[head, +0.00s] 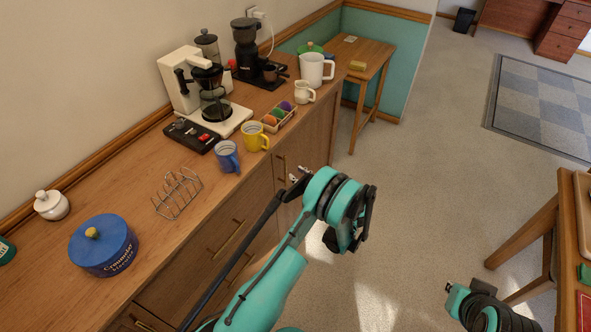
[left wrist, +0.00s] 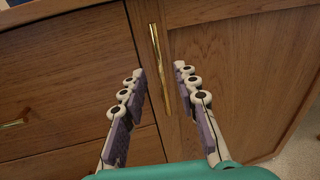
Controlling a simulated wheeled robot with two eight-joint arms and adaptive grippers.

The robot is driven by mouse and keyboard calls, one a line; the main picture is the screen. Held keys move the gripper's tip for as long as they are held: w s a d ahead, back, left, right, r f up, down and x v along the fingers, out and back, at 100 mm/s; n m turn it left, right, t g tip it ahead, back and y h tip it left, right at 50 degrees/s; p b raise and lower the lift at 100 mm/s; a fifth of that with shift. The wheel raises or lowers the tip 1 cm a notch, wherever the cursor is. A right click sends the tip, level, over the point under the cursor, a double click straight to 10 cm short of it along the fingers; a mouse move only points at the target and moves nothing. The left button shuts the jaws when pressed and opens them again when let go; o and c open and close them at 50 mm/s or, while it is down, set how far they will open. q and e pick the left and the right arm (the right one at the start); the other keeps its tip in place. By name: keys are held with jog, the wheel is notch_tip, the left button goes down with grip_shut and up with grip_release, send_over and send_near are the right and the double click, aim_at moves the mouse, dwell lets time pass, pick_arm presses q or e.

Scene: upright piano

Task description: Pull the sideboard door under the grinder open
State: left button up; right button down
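The grinder (head: 246,45) is a black machine at the back of the sideboard top. The sideboard door (left wrist: 235,70) is a wooden panel on the right in the left wrist view. It looks shut, with an upright brass handle (left wrist: 155,50) near its left edge. My left gripper (left wrist: 159,70) is open, with its fingers on either side of the handle's line; contact cannot be told. In the head view my left gripper (head: 299,180) is in front of the sideboard, partly hidden by its own wrist. My right arm's end (head: 480,306) is at the lower right, its fingers unclear.
The sideboard top (head: 150,195) carries a coffee maker (head: 205,90), mugs, a toast rack (head: 177,193) and a blue tin (head: 103,245). Drawers with brass pulls lie left of the door. A small table (head: 370,52) stands beyond the sideboard.

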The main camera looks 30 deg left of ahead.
aim_at(286, 168)
pick_arm(q)
jog(key=x, duration=0.2)
jog(key=b+x, duration=0.1)
jog(key=x, duration=0.2)
jog(key=f+b+x, duration=0.1)
jog(key=x, duration=0.1)
jog(key=shift+a, duration=0.15)
grip_shut()
